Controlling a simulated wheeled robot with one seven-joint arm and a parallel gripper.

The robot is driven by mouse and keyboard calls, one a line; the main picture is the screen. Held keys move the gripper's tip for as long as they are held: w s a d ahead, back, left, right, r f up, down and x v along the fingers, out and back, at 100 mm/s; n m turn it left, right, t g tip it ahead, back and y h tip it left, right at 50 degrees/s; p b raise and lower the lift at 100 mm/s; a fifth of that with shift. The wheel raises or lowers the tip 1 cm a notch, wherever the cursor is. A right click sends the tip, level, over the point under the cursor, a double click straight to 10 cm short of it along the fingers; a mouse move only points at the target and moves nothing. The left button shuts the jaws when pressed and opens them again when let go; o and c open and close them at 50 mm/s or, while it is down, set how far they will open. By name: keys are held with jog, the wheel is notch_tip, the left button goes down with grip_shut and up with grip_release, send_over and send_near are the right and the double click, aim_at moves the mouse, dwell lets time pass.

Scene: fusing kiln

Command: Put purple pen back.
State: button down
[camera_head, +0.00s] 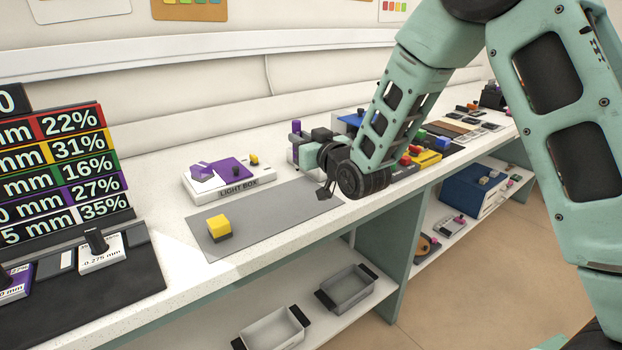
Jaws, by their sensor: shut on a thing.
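The purple pen (296,125) shows as a short upright purple piece at the left tip of my gripper (298,137), left of my wrist. My gripper is shut on it, small in the head view and partly hidden by its own parts. The pen's lower part is hidden behind the gripper. A white holder with a purple mark (292,156) shows just below and behind the gripper. I cannot tell whether the pen touches it.
A light box (231,192) with purple pieces stands on the counter, left of my gripper. A yellow block (219,227) sits on the grey mat (272,222). Coloured blocks (425,157) crowd the counter to the right. A percentage board (66,165) stands at left.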

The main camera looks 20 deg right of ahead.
aim_at(298, 168)
jog(key=shift+f+p, duration=0.35)
jog(key=shift+f, duration=3.55)
jog(key=shift+f, duration=0.2)
jog(key=c, duration=1.3)
grip_release()
jog(key=shift+c, duration=0.2)
jog(key=shift+r, duration=0.1)
